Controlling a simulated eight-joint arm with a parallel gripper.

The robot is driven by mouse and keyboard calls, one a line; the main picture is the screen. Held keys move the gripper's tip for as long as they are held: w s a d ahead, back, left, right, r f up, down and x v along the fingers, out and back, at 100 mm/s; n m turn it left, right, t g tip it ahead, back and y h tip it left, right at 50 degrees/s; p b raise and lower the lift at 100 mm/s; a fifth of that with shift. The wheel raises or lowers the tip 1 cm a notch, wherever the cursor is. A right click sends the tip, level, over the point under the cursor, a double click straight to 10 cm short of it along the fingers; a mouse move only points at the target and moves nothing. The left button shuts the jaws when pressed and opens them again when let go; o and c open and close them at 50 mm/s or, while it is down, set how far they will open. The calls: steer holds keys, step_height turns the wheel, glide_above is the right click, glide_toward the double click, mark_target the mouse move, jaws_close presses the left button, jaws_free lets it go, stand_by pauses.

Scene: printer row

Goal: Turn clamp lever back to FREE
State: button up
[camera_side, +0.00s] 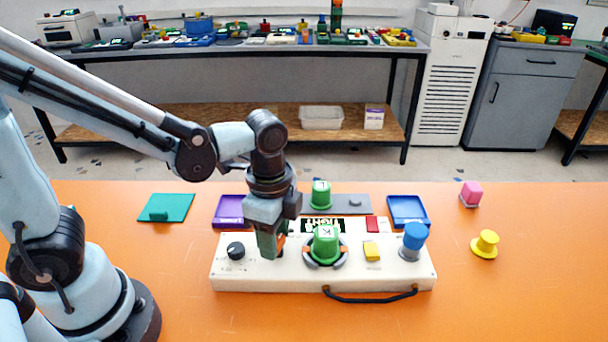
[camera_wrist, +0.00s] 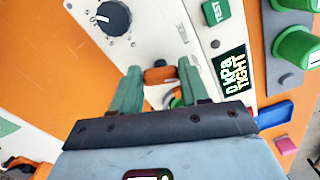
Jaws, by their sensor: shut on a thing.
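The white control box (camera_side: 228,272) stands on the orange table. Its orange clamp lever (camera_wrist: 160,75) is between the fingertips of my gripper (camera_wrist: 161,72) in the wrist view, and the fingers are shut on it. In the side view my gripper (camera_side: 269,252) points down at the box, left of a green cap marked K (camera_side: 326,245); it hides most of the lever. The cap sits in a dark ring clamp (camera_side: 311,258). The display reads TIGHT in the side view (camera_side: 323,226) and "0 kPa TIGHT" in the wrist view (camera_wrist: 234,73).
The box also carries a black knob (camera_side: 236,250), a yellow button (camera_side: 372,250), a red button (camera_side: 372,224) and a blue knob (camera_side: 414,237). Behind it are a purple tray (camera_side: 228,211), a green cap (camera_side: 320,193) on a grey plate and a blue tray (camera_side: 408,211).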

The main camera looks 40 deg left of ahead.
steer(key=n, duration=0.6)
steer(key=shift+s+d+n, duration=0.1)
steer(key=shift+s+n, duration=0.05)
steer(key=shift+n, duration=0.15)
steer(key=n, duration=0.6)
steer(key=shift+d, duration=0.15)
steer(key=shift+n, duration=0.3)
steer(key=o, duration=1.1)
steer(key=shift+c, duration=0.2)
steer(key=shift+r, duration=0.1)
step_height(320, 180, up, 12)
